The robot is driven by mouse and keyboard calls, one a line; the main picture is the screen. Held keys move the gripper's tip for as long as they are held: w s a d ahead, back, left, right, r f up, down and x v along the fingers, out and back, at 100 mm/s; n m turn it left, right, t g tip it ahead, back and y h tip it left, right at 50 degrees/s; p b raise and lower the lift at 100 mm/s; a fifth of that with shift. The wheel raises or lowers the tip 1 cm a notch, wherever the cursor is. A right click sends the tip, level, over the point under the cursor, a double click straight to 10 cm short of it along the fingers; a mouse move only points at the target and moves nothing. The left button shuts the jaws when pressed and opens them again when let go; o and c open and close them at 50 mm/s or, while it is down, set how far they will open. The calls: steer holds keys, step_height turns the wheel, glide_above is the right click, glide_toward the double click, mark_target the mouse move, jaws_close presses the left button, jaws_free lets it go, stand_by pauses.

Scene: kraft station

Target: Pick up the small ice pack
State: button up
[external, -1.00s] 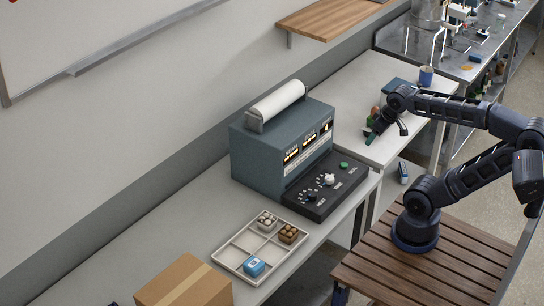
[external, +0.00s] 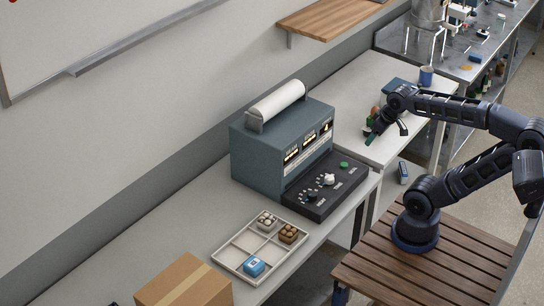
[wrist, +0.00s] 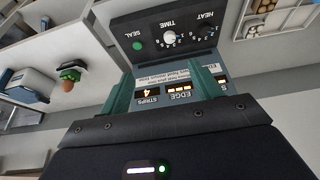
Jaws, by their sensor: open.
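A small blue block with a white label (external: 254,266) lies in the front compartment of a pale divided tray (external: 222,259); it may be the ice pack, but the view is too coarse to be sure. My gripper (external: 387,131) hangs over the far white table, beyond the teal machine and well away from that block. In the wrist view my gripper (wrist: 164,76) is open, its teal fingers apart, with only the machine's front seen between them. The blue block does not show in the wrist view.
The teal machine (external: 262,160) with a white roll stands between my gripper and the tray. Brown and pale round items (external: 288,233) fill other compartments. A cardboard box (external: 185,284) is beside the tray. A blue box (external: 394,87) and mug (external: 426,76) stand on the far table.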

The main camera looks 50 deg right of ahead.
steer(key=shift+w+a, duration=0.1)
steer(key=w+a+n+g, duration=0.1)
steer(key=w+a+n, duration=0.4)
steer(key=w+a, duration=0.5)
steer(key=n+g, duration=0.4)
steer(key=n, duration=0.9)
glide_above(254, 263)
step_height(254, 263, down, 20)
steer(key=shift+w+a+r, duration=0.1)
steer(key=shift+r, duration=0.05)
steer(key=shift+f, duration=5.15)
steer(key=c, duration=0.8)
